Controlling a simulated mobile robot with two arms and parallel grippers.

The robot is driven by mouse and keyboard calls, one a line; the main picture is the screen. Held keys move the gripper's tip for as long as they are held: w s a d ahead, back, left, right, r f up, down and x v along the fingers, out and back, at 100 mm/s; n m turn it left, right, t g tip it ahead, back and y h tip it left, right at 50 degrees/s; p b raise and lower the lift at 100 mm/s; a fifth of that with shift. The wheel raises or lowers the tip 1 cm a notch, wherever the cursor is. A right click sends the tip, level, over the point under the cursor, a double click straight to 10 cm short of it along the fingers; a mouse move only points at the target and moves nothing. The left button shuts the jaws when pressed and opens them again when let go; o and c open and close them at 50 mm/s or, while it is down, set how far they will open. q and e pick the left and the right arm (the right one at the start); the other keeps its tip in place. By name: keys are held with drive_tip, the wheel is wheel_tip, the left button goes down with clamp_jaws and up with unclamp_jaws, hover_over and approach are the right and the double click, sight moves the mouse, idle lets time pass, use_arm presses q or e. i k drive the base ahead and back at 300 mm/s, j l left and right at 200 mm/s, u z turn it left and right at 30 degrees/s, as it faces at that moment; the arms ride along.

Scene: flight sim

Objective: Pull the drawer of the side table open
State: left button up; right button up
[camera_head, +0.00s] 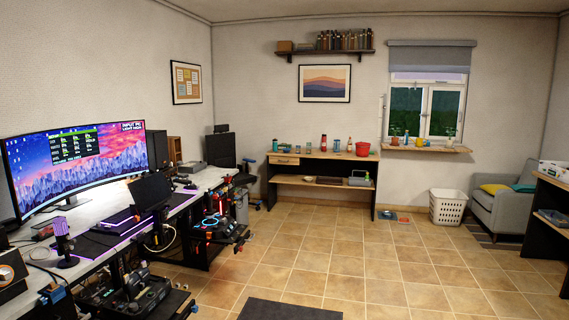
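The side table (330,157) stands against the back wall, a little right of the middle, with a light wood top and dark legs. Its drawer (285,161) is at the left end, just under the top, and looks shut. A small dark handle seems to sit on its front, too small to tell its shape. Neither of my grippers shows in the head view, and the table is several steps away across the floor.
A long desk (103,219) with a curved monitor (78,160) and flight controls runs along the left. A dark mat (288,309) lies in front. Tiled floor (345,255) is open up to the table. A white basket (448,207) and grey armchair (503,210) stand right.

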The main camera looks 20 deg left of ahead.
sight(273, 159)
drive_tip(key=i+u, duration=0.35)
drive_tip(key=i, duration=8.05)
drive_tip(key=j, duration=0.1)
